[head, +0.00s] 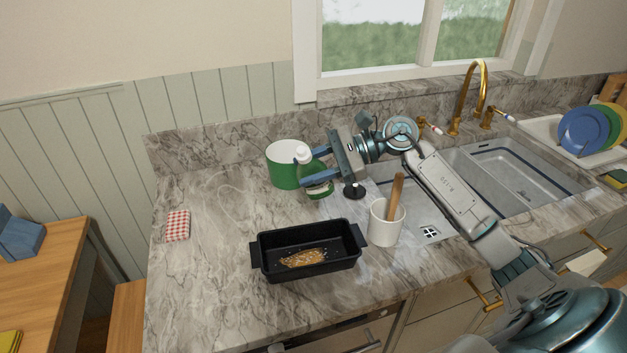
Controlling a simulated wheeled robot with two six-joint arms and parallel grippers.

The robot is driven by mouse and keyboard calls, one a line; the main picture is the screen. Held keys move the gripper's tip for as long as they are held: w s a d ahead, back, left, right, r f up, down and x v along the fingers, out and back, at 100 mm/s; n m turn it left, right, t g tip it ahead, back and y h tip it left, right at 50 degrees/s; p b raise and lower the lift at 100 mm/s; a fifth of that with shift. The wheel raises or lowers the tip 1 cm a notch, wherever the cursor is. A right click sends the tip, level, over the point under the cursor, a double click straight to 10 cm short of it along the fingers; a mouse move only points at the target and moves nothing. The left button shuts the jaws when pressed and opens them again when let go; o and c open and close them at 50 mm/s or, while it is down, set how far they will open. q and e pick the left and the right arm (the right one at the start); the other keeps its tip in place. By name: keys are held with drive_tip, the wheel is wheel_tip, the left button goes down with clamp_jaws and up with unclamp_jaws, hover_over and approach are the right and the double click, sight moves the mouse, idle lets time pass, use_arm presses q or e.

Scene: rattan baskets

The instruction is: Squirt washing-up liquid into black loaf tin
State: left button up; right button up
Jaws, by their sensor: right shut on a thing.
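The black loaf tin (318,272) sits on the marble worktop near its front edge, with brown crusty residue on its floor. My right gripper (308,168) is above the worktop behind the tin, shut on what seems to be the washing-up liquid bottle. The bottle's rounded white top (303,154) shows at the fingertips. Its body is hard to tell from the green container behind it, so I cannot tell its tilt. My left gripper is not in view.
A green container (282,172) with a white inside stands behind the gripper. A white crock (384,228) with a wooden utensil is right of the tin. A red-checked cloth (178,225) lies left; the worktop between is clear. The sink (515,170) and plates (580,132) are right.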

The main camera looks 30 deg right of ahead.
drive_tip(key=r+m+y, duration=0.1)
drive_tip(key=r, duration=0.2)
drive_tip(key=r+m+y+p, duration=0.1)
drive_tip(key=r, duration=0.2)
drive_tip(key=a+r+m+y, duration=0.1)
drive_tip(key=r, duration=0.2)
drive_tip(key=shift+s+a+r+m+y, duration=0.1)
drive_tip(key=shift+s+r+m+y, duration=0.1)
drive_tip(key=shift+s+m+y, duration=0.2)
idle(0.5)
